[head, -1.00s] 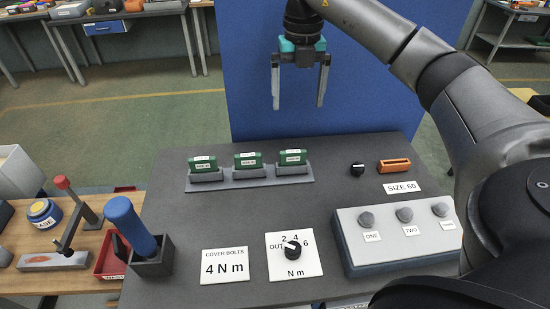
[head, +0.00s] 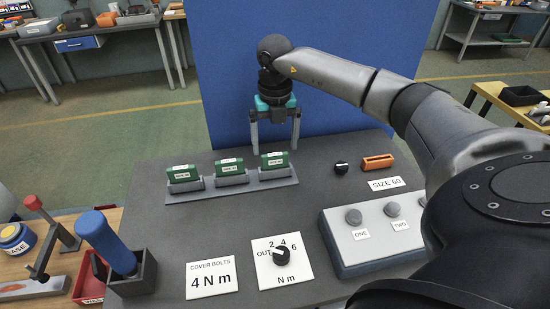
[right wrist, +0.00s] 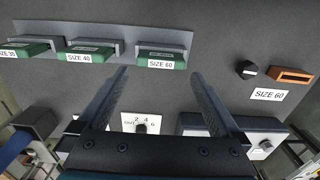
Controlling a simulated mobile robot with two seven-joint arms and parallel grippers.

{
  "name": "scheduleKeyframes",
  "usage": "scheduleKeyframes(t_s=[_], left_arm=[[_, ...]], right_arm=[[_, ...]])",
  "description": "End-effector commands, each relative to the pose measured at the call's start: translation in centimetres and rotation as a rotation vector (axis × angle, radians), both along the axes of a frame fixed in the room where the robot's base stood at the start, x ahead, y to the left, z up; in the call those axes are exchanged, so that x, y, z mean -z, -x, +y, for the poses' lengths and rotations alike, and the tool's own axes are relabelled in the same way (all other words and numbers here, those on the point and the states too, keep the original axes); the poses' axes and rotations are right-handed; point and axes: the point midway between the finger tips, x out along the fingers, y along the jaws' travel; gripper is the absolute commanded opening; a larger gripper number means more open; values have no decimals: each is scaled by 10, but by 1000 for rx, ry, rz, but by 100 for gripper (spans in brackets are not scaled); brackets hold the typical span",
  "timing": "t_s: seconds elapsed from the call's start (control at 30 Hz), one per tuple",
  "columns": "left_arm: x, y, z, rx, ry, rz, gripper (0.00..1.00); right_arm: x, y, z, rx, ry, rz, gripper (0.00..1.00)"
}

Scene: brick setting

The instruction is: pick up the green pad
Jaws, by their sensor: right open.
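Three green pads stand in a row in a grey rack (head: 198,191) on the dark tabletop: a left pad (head: 184,173), a middle pad (head: 229,166) and a right pad (head: 274,160). In the right wrist view the middle pad (right wrist: 88,58) reads SIZE 40 and the right pad (right wrist: 161,63) reads SIZE 60; the left pad (right wrist: 22,53) is partly cut off. My right gripper (head: 275,148) is open and empty, pointing down at the back of the right pad. Its two fingers also show in the right wrist view (right wrist: 158,75). My left gripper is out of view.
Right of the rack are a black knob (head: 342,167), an orange slotted block (head: 378,161) and a SIZE 60 sign (head: 386,183). In front are a button box (head: 345,247), a dial plate (head: 283,262), a 4 N m sign (head: 212,274) and a blue-handled tool (head: 106,242).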

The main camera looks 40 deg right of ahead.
Motion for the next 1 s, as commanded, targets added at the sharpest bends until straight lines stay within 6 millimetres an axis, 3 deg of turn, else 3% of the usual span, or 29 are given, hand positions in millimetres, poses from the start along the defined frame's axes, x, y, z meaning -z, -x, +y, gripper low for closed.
scheduleKeyframes(t_s=[0.3,0.63,1.0], left_arm=[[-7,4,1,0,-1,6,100],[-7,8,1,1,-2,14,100],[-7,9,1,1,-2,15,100]], right_arm=[[43,-5,-4,1,-1,4,100],[51,-5,-4,0,0,1,100],[50,-5,-4,0,0,1,58]])
